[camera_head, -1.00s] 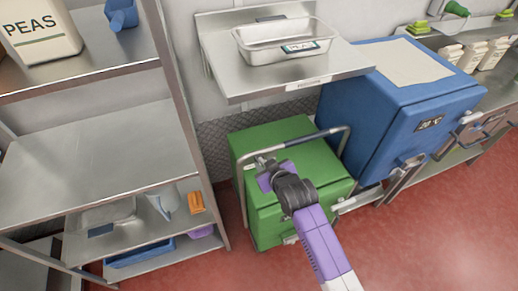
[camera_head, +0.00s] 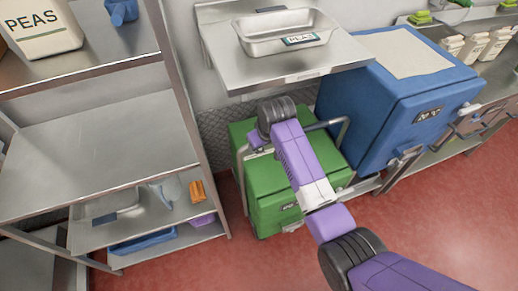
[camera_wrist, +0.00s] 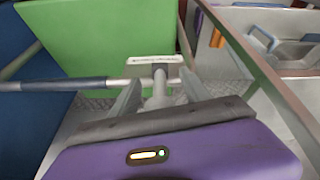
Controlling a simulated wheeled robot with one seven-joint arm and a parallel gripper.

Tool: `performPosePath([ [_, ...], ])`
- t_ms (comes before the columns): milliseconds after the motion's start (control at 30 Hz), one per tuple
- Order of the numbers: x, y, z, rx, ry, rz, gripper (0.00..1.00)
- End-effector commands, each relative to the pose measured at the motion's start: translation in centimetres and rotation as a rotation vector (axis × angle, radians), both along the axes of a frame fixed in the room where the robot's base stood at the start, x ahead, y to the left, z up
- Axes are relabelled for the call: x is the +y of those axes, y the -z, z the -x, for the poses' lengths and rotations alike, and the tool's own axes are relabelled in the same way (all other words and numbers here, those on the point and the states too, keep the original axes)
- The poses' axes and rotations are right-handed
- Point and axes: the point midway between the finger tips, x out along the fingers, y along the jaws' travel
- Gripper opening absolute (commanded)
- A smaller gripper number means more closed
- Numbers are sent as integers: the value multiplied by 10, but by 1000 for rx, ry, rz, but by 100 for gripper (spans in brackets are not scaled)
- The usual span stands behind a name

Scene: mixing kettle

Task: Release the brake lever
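The green cart (camera_head: 270,208) stands under the steel wall shelf. It has a metal push handle (camera_head: 338,135). In the wrist view, that handle is a bar with a dark blue grip (camera_wrist: 65,84). A small grey lever (camera_wrist: 160,73) sits at a labelled white plate (camera_wrist: 140,60) at the bar's end; it looks like the brake lever. My gripper (camera_wrist: 159,80) is open, with one grey finger on each side of the lever and gaps visible. I cannot tell whether either finger touches it. In the head view, my arm hides the lever and fingertips.
A steel shelf with a PEAS tray (camera_head: 285,32) is just above my wrist. A blue cabinet (camera_head: 400,100) stands close on the right. A steel rack (camera_head: 100,150) stands on the left. The red floor (camera_head: 440,210) at the front right is open.

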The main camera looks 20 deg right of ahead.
Motion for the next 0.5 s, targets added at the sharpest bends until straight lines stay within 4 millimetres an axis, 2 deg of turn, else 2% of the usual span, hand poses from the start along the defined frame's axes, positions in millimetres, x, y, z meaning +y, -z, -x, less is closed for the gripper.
performPosePath([
  [167, 0, -4, 1, -1, 0, 0, 55],
  [500, 0, -37, 15, -3, 1, 0, 55],
])
